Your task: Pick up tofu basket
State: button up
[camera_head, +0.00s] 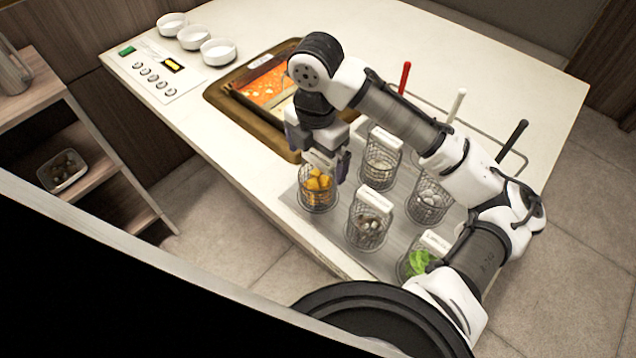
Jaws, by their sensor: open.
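A wire basket of orange-yellow chunks (318,197), which may be the tofu basket, stands at the left end of the grey tray (290,197). Its label is too small to read. My gripper (318,160) points down at the top of this basket, with its dark fingers apart near the basket's white label plate. I cannot tell whether the fingers touch it. Part of the basket's upper rim and handle is hidden by the gripper.
Other wire baskets stand close by: one behind (380,167), one with greyish pieces (369,230), one with white balls (429,200) and one with green leaves (416,263). A hot pot (225,105) with red broth and three white bowls (218,52) are farther back.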

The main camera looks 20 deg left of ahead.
jog(key=shift+d+f, duration=0.15)
jog(key=shift+f, duration=1.5)
jog(key=shift+w, duration=0.1)
jog(key=c, duration=1.1)
jog(key=shift+r, duration=0.15)
notch_tip(320, 180, up, 20)
jog(key=shift+f, duration=0.1)
